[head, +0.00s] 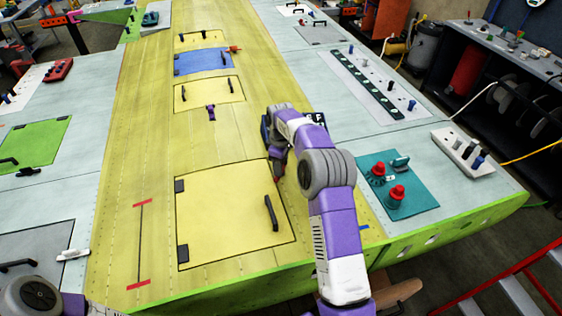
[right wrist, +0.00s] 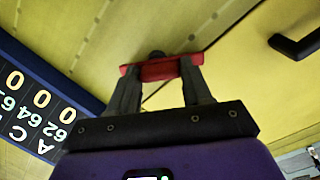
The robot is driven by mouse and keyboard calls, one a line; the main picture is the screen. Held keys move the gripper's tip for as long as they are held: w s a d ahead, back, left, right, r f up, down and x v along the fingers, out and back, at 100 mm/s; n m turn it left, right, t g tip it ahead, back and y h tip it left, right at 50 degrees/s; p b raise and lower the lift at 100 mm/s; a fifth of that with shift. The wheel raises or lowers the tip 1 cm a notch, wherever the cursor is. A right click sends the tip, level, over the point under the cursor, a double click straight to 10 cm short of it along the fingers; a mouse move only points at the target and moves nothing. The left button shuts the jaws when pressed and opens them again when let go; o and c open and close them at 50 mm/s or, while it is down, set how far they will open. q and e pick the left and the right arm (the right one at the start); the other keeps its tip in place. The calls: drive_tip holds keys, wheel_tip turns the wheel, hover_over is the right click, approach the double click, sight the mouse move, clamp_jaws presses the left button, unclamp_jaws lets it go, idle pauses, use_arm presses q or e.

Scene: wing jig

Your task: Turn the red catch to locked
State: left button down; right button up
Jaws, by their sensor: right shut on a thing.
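The red catch (right wrist: 160,70) shows in the right wrist view as a short red bar with a dark round knob behind it, on the yellow wing skin by a panel seam. My right gripper (right wrist: 158,84) has its two dark fingers on the bar and is shut on it. In the head view my right gripper (head: 279,166) reaches down at the upper right corner of the large yellow hatch (head: 225,218), and the arm and gripper mostly hide the catch. Whether the catch is at locked cannot be told. Only part of my left arm shows; its gripper is out of view.
A dark blue board with white figures (right wrist: 38,105) stands beside the catch. The hatch has a black handle (head: 271,213). A teal plate with red knobs (head: 398,193) lies right of my right arm. A blue hatch (head: 203,61) lies farther up the wing.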

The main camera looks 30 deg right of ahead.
drive_tip(key=m, duration=0.3)
drive_tip(key=m+p, duration=0.1)
drive_tip(key=m, duration=0.1)
drive_tip(key=shift+w+r+m, duration=0.15)
drive_tip(key=shift+m, duration=0.25)
drive_tip(key=m, duration=0.4)
drive_tip(key=shift+m+p, duration=0.3)
drive_tip(key=shift+p, duration=0.1)
drive_tip(key=shift+w+m, duration=0.1)
drive_tip(key=shift+m, duration=0.2)
drive_tip(key=o, duration=1.1)
drive_tip(key=shift+c, duration=0.2)
wheel_tip(320, 180, up, 8)
drive_tip(key=shift+f, duration=0.25)
drive_tip(key=shift+f, duration=0.1)
